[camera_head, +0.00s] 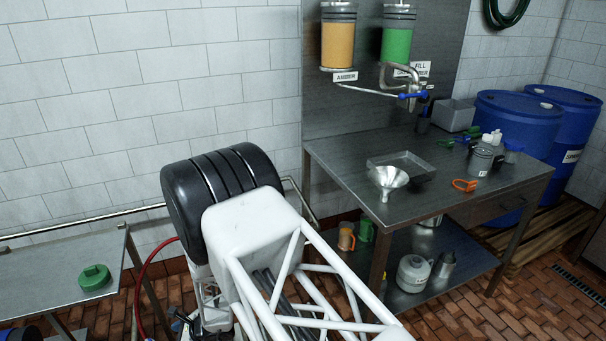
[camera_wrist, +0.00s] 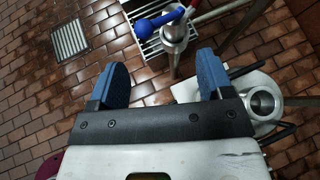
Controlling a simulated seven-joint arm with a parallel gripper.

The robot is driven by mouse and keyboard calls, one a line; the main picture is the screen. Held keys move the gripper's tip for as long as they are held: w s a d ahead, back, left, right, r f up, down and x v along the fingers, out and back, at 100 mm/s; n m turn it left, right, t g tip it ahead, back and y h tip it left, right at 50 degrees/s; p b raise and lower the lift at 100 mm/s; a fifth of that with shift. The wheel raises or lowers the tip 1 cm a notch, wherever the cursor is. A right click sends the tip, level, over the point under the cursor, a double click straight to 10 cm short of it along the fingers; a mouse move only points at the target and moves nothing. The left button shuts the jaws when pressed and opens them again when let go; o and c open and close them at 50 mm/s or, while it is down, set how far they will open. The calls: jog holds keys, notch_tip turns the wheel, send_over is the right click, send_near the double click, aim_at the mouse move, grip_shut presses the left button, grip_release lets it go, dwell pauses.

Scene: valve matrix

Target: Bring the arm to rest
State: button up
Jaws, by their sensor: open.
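My gripper (camera_wrist: 160,68) shows in the wrist view with its two blue-padded fingers spread wide apart. Nothing is between the fingers. It hangs above the brick floor. Beyond the fingertips is a metal pipe fitting (camera_wrist: 174,33) with a blue-ended handle (camera_wrist: 153,23) and a red part beside it. The fingers look apart from the fitting, though the exact distance cannot be told. In the head view my arm's links fill the lower middle, and the gripper's fingers cannot be made out there.
A steel workbench (camera_head: 425,190) stands at the right with a funnel (camera_head: 387,178) and a tray on it. Blue drums (camera_head: 515,120) stand behind it. A side table (camera_head: 50,285) holds a green cap (camera_head: 94,277). A floor grate (camera_wrist: 69,41) and a round metal port (camera_wrist: 263,103) show in the wrist view.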

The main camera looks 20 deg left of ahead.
jog(key=w+d+r+n+h, duration=0.1)
jog(key=w+d+r+n, duration=0.1)
jog(key=w+d+r, duration=0.35)
jog(key=w+d+r+n+h, duration=0.1)
jog(key=w+d+r+n, duration=0.15)
jog(key=d+r, duration=0.6)
jog(key=w+d+r+n, duration=0.1)
jog(key=w+d+r, duration=0.4)
jog(key=r, duration=0.4)
jog(key=w+d+r+n+t+h, duration=0.2)
jog(key=w+d+r+n, duration=0.15)
jog(key=d+r, duration=1.2)
jog(key=s+d+r+n+t+h, duration=0.15)
jog(key=d+r, duration=0.25)
jog(key=d, duration=0.7)
jog(key=s+d+r+t+h, duration=0.15)
jog(key=d+r, duration=0.35)
jog(key=d, duration=0.6)
jog(key=s+d+r+t+h, duration=0.1)
jog(key=s+d+r+h, duration=0.1)
jog(key=s+d, duration=0.5)
jog(key=s+d+r+n+t+h, duration=0.1)
jog(key=s+d+r, duration=0.2)
jog(key=s+d, duration=0.4)
jog(key=d, duration=0.7)
jog(key=shift+s+d+t+h, duration=0.15)
jog(key=shift+s+t+h, duration=0.15)
jog(key=shift+h, duration=0.1)
